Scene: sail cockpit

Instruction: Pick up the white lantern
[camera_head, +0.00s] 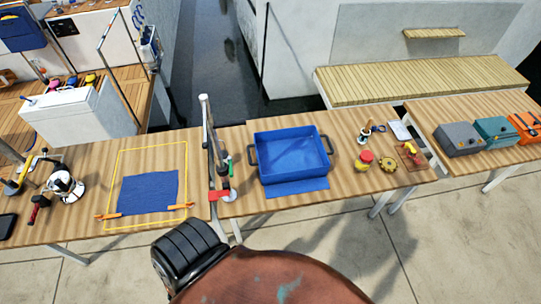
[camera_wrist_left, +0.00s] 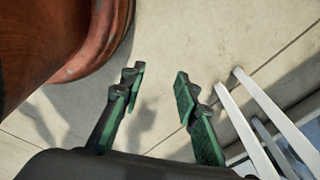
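No object in the head view is clearly a white lantern. A small white and silver rounded object with dark parts (camera_head: 64,185) stands at the left of the long wooden table (camera_head: 100,228), and I cannot tell whether it is the lantern. My left gripper (camera_wrist_left: 160,75) shows in the left wrist view. Its green-padded fingers are apart with nothing between them, above the pale floor. Neither gripper shows in the head view, so my right gripper is out of sight.
A blue cloth (camera_head: 148,193) lies inside a yellow outline on the table. A blue tray (camera_head: 291,155) sits right of an upright metal post (camera_head: 207,125). Grey (camera_head: 458,139), teal (camera_head: 495,131) and orange (camera_head: 525,126) boxes stand at far right.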

